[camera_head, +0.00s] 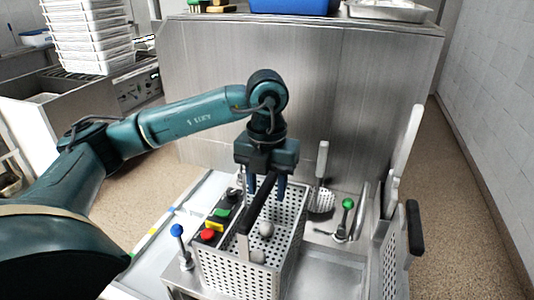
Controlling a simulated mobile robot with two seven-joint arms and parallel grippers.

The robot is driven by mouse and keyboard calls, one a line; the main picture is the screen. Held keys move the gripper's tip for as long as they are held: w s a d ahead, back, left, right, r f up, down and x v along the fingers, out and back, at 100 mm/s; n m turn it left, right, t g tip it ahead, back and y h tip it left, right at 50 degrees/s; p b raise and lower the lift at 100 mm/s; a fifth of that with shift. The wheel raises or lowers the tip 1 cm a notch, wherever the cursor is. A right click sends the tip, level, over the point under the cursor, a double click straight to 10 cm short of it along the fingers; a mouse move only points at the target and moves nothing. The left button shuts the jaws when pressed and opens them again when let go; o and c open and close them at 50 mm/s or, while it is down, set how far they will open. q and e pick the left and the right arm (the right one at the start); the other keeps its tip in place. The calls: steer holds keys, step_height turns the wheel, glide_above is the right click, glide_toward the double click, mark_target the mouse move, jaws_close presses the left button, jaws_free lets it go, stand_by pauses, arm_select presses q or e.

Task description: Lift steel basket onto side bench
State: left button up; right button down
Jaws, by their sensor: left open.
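A perforated steel basket (222,274) stands at the bottom centre, with a black handle (256,208) rising at its near side. My left gripper (266,186) points down over the far part of this basket, behind the handle. Its two fingers are apart, and I see nothing held between them. Whether a finger touches the basket rim or handle I cannot tell. A second perforated basket (388,258) with a black handle (414,228) shows at the right. I cannot tell which surface is the side bench. My right gripper is not in view.
A control box with a red button (208,235) and a blue-knobbed lever (177,231) sit left of the basket. A green-knobbed lever (347,204) and perforated spatula (321,198) are at right. A tall steel panel (330,90) stands behind. The steel surface (335,272) between the baskets looks clear.

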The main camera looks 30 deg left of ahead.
arm_select(q)
step_height(320, 180, up, 13)
steer(key=p, duration=0.1)
stand_by(0.7)
